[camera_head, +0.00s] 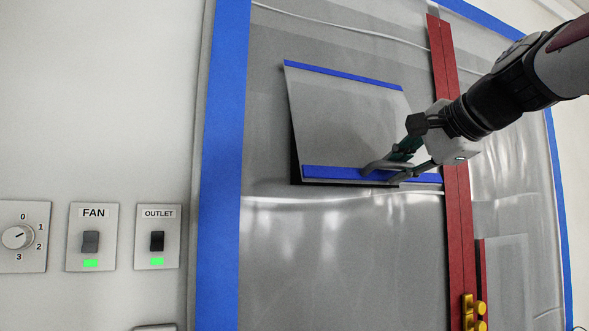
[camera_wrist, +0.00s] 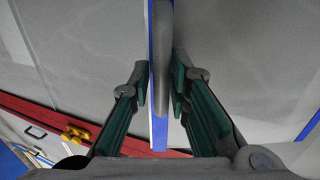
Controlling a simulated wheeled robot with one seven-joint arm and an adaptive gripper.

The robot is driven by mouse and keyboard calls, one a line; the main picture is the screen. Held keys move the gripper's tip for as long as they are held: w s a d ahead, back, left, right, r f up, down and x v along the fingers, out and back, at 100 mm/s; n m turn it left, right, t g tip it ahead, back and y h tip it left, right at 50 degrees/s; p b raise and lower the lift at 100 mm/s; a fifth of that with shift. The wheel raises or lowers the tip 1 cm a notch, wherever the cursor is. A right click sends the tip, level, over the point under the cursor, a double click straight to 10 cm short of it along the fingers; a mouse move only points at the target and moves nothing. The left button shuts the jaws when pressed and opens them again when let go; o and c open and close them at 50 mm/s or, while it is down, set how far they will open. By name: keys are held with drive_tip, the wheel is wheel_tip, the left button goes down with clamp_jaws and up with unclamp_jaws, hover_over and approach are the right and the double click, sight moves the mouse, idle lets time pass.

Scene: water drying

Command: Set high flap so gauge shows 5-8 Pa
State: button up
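The high flap (camera_head: 345,115) is a grey panel with blue strips along its top and bottom edges, set in a plastic-sheeted wall. Its lower edge stands out from the sheet, with a dark gap at the lower left. A grey bar handle (camera_head: 385,166) is on the lower blue strip; it also shows edge-on in the wrist view (camera_wrist: 166,50). My gripper (camera_head: 398,168) reaches in from the right at the handle. In the wrist view, its green finger pads (camera_wrist: 162,85) lie close on both sides of the handle and blue edge, seemingly shut on them. No pressure gauge is visible.
A red vertical strip (camera_head: 446,100) runs beside the flap, behind my wrist, with yellow hardware (camera_head: 470,310) low down. A FAN switch (camera_head: 91,241), an OUTLET switch (camera_head: 157,241) and a numbered dial (camera_head: 17,237) are on the left wall. Green lights show under both switches.

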drive_tip(key=shift+o, duration=0.3)
drive_tip(key=shift+s+r, duration=0.15)
drive_tip(key=v, duration=1.1)
drive_tip(key=shift+s, duration=0.3)
drive_tip(key=shift+d, duration=0.15)
drive_tip(key=s+a+f+n+g+h, duration=0.1)
drive_tip(key=s+f+n, duration=0.3)
drive_tip(key=f, duration=0.9)
drive_tip(key=s+a+f+n+g+h, duration=0.2)
drive_tip(key=s+a+f+n+g, duration=0.1)
drive_tip(key=f, duration=1.1)
drive_tip(key=s+a+f+n+g+h, duration=0.1)
drive_tip(key=s+a+f+n+g, duration=0.2)
drive_tip(key=f, duration=1)
drive_tip(key=s+n+g, duration=0.1)
drive_tip(key=s+n, duration=0.2)
drive_tip(key=n, duration=0.1)
drive_tip(key=shift+f, duration=0.25)
